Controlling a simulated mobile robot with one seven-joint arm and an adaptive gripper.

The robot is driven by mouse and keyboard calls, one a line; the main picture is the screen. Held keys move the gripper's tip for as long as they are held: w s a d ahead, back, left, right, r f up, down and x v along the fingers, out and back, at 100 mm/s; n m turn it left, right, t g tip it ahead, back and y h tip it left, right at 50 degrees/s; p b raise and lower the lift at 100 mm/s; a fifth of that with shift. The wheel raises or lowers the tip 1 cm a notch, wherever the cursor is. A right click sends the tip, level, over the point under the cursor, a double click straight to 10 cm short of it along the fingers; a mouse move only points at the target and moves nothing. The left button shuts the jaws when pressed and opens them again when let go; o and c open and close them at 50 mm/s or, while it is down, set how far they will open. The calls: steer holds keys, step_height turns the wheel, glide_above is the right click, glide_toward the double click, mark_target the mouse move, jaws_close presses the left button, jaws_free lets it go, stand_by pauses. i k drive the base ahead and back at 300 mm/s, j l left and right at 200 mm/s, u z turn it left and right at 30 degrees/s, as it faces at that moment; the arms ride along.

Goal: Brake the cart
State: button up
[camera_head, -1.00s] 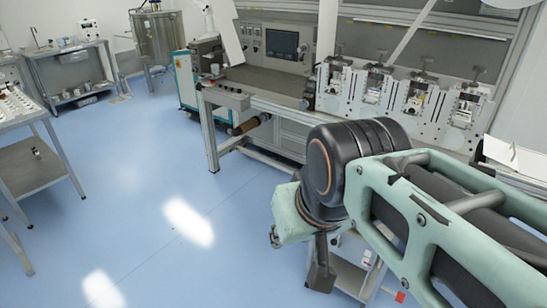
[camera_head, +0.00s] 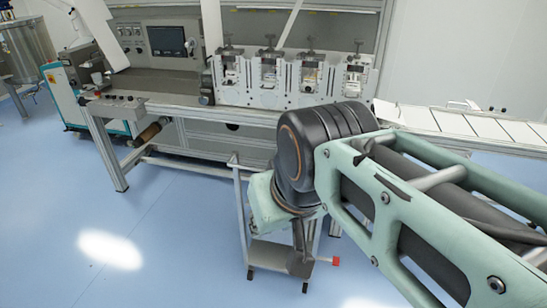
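The cart stands in front of the machine, mostly hidden behind my arm. Its grey lower shelf (camera_head: 270,254), left post, handle end and dark casters show. A small red part (camera_head: 336,261), which looks like a brake pedal, sticks out low at the cart's right side. Whether it is up or down is too small to tell. My gripper (camera_head: 300,264) hangs downward, dark and seen from behind, overlapping the cart's lower right in the picture, left of the red part. I cannot tell its depth from the cart or whether its fingers are apart. I see nothing held.
The long converter machine (camera_head: 190,112) with its row of stations (camera_head: 288,90) runs across the back. A white conveyor (camera_head: 470,122) extends right. A teal-and-white cabinet (camera_head: 62,97) stands left. The blue floor (camera_head: 160,220) is clear at the left and front.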

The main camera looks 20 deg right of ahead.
mark_target(336, 260)
steer(key=z, duration=1.15)
steer(key=i+l, duration=0.2)
steer(key=l+u, duration=0.5)
steer(key=l, duration=0.4)
steer(key=i+l, duration=0.15)
steer(key=i, duration=0.4)
steer(key=i+l+u, duration=0.1)
steer(key=i, duration=0.4)
steer(key=j, duration=0.15)
steer(key=i+j+u, duration=0.05)
